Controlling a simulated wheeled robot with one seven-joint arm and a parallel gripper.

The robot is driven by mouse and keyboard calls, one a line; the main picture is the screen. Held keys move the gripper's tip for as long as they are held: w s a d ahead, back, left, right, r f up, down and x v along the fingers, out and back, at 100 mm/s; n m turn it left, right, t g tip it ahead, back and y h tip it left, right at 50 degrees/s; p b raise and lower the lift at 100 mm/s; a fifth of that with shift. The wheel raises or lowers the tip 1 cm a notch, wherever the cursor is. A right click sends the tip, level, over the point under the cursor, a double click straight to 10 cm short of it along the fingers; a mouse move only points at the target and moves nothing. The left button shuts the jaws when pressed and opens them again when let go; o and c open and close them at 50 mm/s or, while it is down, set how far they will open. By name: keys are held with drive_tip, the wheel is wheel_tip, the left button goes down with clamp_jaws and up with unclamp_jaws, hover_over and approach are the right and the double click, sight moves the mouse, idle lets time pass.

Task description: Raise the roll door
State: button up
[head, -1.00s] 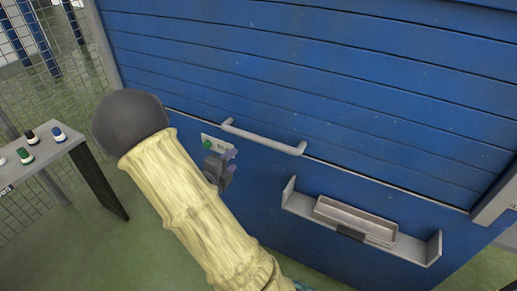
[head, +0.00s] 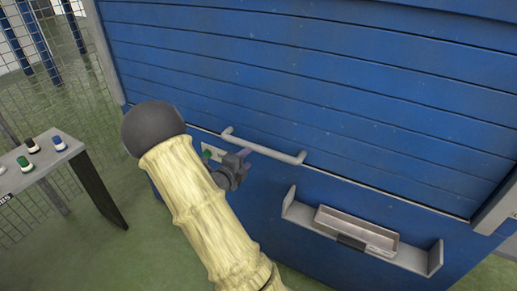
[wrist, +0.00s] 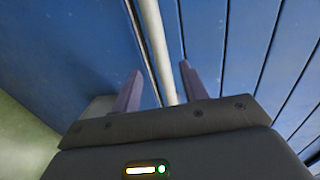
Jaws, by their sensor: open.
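The blue roll door (head: 330,90) has horizontal slats and is down, its lower edge meeting the blue panel below. A light grey bar handle (head: 265,146) runs along the bottom of the door. My gripper (head: 244,153) is at the left part of the handle, partly hidden by my arm. In the wrist view, my gripper (wrist: 158,85) is open, and the handle bar (wrist: 153,45) runs between the two fingers in the picture. I cannot tell whether either finger touches it.
A metal tray on a bracket (head: 358,231) is fixed to the blue panel at the right. A grey stand (head: 45,162) with several coloured buttons is at the left, before a mesh fence (head: 75,75). A small plate with a green button (head: 207,153) is beside the handle.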

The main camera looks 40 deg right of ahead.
sight(257, 150)
drive_tip(key=x, duration=0.9)
drive_tip(key=shift+d+f, duration=0.1)
drive_tip(key=shift+d, duration=0.05)
drive_tip(key=shift+c, duration=0.4)
clamp_jaws()
